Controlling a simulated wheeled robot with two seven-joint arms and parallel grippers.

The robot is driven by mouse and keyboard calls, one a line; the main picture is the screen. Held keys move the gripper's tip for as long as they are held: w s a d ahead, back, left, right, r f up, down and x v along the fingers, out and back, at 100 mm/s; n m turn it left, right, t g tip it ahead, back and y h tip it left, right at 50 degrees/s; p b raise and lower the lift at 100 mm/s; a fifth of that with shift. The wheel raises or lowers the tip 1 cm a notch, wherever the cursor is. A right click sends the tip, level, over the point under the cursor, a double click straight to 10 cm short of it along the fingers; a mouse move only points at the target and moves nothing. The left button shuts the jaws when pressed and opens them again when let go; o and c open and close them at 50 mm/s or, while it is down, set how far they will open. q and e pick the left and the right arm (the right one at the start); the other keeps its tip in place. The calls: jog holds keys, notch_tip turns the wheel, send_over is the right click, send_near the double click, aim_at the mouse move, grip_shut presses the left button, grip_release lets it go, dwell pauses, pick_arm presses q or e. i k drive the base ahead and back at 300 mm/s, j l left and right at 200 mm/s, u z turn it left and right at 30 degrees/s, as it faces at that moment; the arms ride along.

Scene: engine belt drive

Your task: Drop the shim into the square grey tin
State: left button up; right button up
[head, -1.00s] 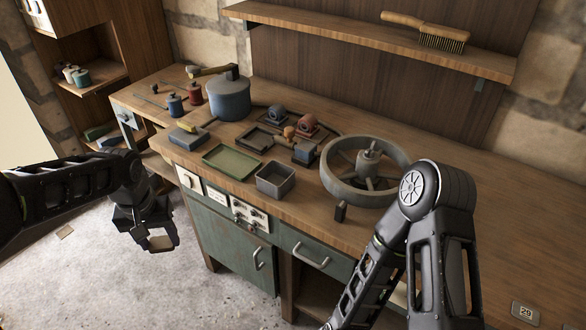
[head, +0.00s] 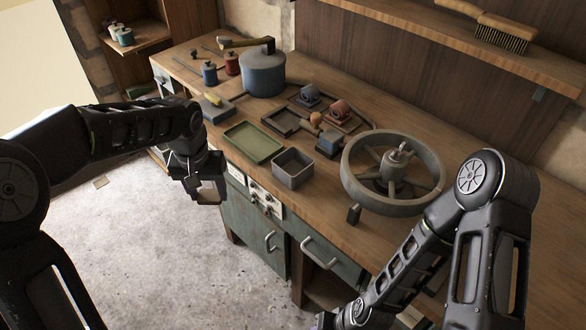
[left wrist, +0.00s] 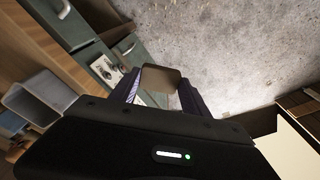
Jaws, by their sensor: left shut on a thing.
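The shim (left wrist: 161,79) is a thin, flat, brownish-grey plate. It shows between the fingertips in the left wrist view. My left gripper (head: 207,192) is shut on it, in front of the bench's front edge and to the left of the tin. The square grey tin (head: 286,176) is open-topped and stands near the front edge of the bench. It also shows at the left of the left wrist view (left wrist: 22,103). In the head view the shim is hard to make out against the fingers. My right arm reaches down past the bottom edge, its fingers out of sight.
A green tray (head: 254,143) lies left of the tin. A large grey pulley wheel (head: 437,180) is right of it, with a small dark block (head: 354,214) in front. A dark tray (head: 281,122) and a blue block (head: 328,143) are behind. Floor in front is clear.

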aim_at(292, 173)
jog(key=k, duration=1.25)
jog(key=z, duration=1.4)
jog(key=j+z, duration=0.15)
jog(key=j, duration=0.9)
jog(key=i+j, duration=0.15)
jog(key=j, duration=0.6)
